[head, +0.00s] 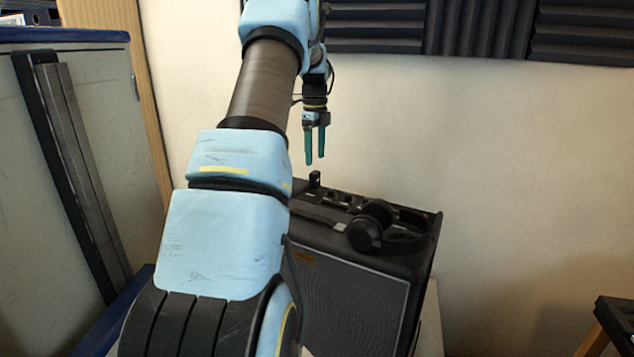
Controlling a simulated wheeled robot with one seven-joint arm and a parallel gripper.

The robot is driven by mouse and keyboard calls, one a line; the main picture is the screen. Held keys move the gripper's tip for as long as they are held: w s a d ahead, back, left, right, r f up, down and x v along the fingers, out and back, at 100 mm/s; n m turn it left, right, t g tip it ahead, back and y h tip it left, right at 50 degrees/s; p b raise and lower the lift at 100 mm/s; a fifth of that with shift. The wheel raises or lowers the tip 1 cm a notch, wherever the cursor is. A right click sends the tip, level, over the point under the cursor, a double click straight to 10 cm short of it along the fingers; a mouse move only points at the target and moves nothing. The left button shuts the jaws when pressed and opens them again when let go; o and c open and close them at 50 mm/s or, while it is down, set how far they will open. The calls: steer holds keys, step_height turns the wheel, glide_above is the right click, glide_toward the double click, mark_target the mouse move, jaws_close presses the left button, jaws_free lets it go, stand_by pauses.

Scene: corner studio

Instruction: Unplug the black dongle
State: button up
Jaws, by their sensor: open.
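The black dongle (315,179) stands upright near the left back of the top of a black amplifier-like box (352,285). It looks plugged into the panel there, though its base is too small to make out. My gripper (315,161) hangs fingers down just above the dongle, with two green fingers slightly apart. It is open and nothing shows between the fingers. A small gap seems to lie between the fingertips and the dongle's top.
Black headphones (370,226) lie on the box top, right of the dongle. A cream wall (480,150) with dark foam panels (470,28) is behind. A grey cabinet (100,130) stands at left. A dark piece of furniture (616,318) shows at lower right.

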mark_target(315, 172)
steer(key=shift+f+b, duration=2.45)
steer(key=shift+f, duration=2)
steer(key=shift+a+p, duration=0.1)
steer(key=shift+p, duration=0.3)
steer(key=shift+c, duration=0.4)
jaws_close()
steer(key=shift+r, duration=0.2)
steer(key=shift+r+p, duration=2.1)
steer(key=shift+r, duration=0.75)
